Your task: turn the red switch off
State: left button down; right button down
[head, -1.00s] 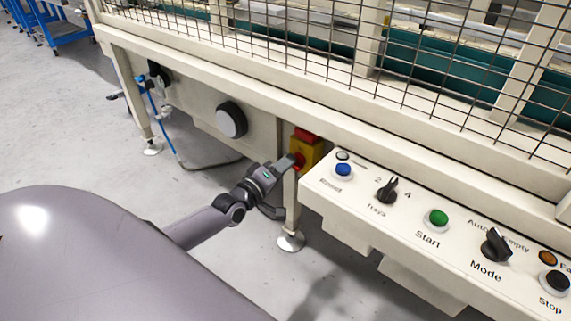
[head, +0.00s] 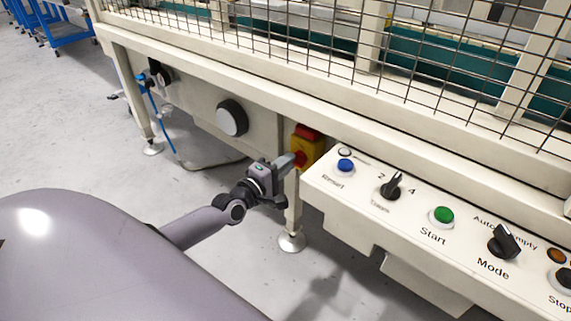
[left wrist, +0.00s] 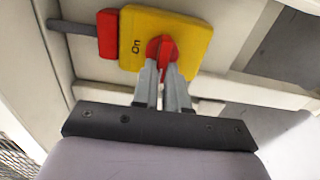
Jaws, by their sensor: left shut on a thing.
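The red switch (left wrist: 161,48) is a red knob on a yellow plate (left wrist: 196,40) marked "On". In the head view its yellow box (head: 311,152) sits on the machine's front leg, left of the control panel. My left gripper (left wrist: 163,78) is shut on the red knob, one finger on either side of it. In the head view my left gripper (head: 289,165) reaches the box from the left and partly hides the knob. My right gripper is not in view.
A red block (left wrist: 107,34) sits beside the yellow plate. The control panel (head: 368,208) with buttons and knobs juts out to the right. A beige machine frame with wire mesh stands behind. The grey floor at left is open.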

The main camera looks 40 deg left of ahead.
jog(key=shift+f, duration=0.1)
pick_arm(q)
jog(key=c, duration=1.2)
grip_release()
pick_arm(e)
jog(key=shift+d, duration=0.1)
pick_arm(q)
jog(key=shift+o, duration=0.2)
jog(key=s+p, duration=0.2)
jog(key=s, duration=0.5)
jog(key=shift+a, duration=0.3)
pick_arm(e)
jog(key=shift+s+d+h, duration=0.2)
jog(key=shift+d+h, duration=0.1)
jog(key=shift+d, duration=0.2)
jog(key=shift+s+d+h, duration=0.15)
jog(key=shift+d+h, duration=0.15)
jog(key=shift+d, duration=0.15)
